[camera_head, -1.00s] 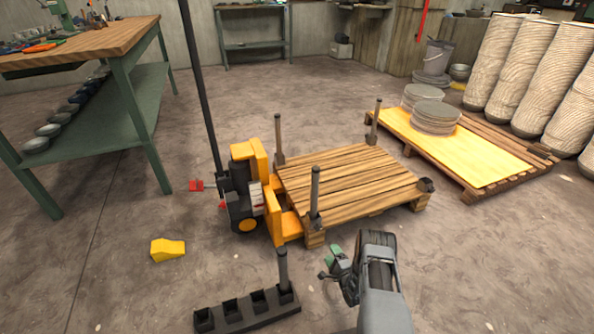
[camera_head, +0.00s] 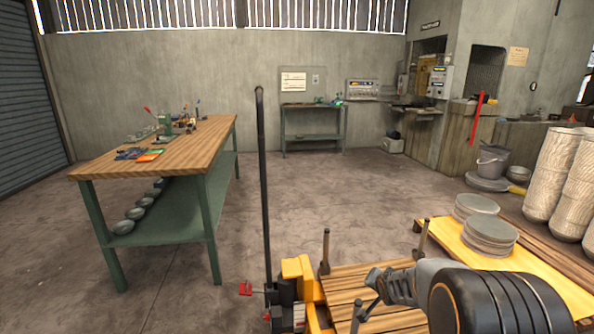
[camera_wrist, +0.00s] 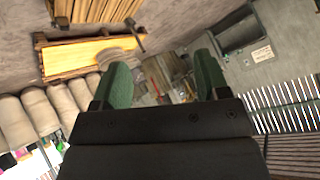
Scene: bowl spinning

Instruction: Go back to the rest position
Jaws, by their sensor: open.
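My gripper (camera_wrist: 160,78) shows two green fingers spread wide apart in the wrist view, with nothing between them. In the head view my arm reaches in from the lower right, and my gripper (camera_head: 368,296) is at its left end. It appears in front of the wooden pallet (camera_head: 348,281) on the yellow pallet jack (camera_head: 301,276). Part of the pallet is hidden behind my arm. The wrist view is steeply rolled and looks across the room past the fingers.
A workbench (camera_head: 190,140) with tools stands at the left, small bowls (camera_head: 123,227) on its lower shelf. At right are a yellow-topped pallet (camera_head: 447,242) with stacked grey discs (camera_head: 490,238) and tall pale rolls (camera_head: 551,170). The floor (camera_head: 330,195) beyond the jack is clear.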

